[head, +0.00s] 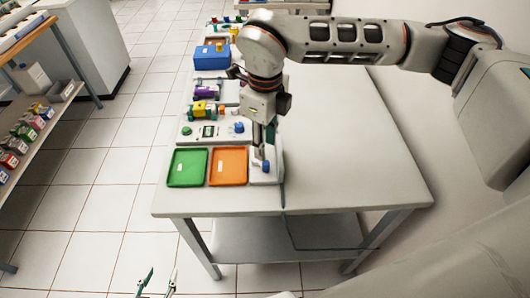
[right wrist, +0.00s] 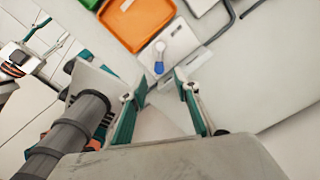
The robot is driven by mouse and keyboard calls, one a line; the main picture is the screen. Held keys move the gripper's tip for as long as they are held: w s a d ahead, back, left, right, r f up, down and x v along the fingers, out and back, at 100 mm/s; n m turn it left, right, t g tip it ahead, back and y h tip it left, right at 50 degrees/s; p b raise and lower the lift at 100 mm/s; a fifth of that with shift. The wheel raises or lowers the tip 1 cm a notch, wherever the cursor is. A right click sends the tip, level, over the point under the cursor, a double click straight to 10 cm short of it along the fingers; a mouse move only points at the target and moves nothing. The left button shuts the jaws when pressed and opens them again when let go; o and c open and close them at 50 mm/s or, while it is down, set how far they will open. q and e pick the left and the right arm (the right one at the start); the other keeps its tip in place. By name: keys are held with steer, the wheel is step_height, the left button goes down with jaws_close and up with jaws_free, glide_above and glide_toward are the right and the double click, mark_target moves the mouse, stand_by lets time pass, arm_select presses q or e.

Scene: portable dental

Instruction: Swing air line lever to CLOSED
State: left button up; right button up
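The air line lever (head: 264,165) is a small blue handle on a white plate (head: 273,178) at the table's front edge, right of the orange tray. In the right wrist view the lever (right wrist: 159,67) points from its grey pivot toward my fingers. No OPEN or CLOSED marking is readable. My right gripper (head: 264,148) hangs over the plate, pointing down. In the right wrist view its green fingers (right wrist: 162,80) are apart with nothing between them, and the lever shows just beyond the tips. My left gripper (head: 163,272) is open and empty at the bottom, off the table.
An orange tray (head: 228,182) and a green tray (head: 188,183) lie left of the plate. Behind them stand a white device (head: 190,131), a yellow block train (head: 200,110) and a blue box (head: 211,62). A dark hose (head: 283,195) runs over the front edge. The table's right side is clear.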

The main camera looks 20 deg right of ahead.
mark_target(265, 162)
step_height(265, 162, down, 6)
steer(key=shift+s+f, duration=0.1)
steer(key=shift+f, duration=0.15)
jaws_close()
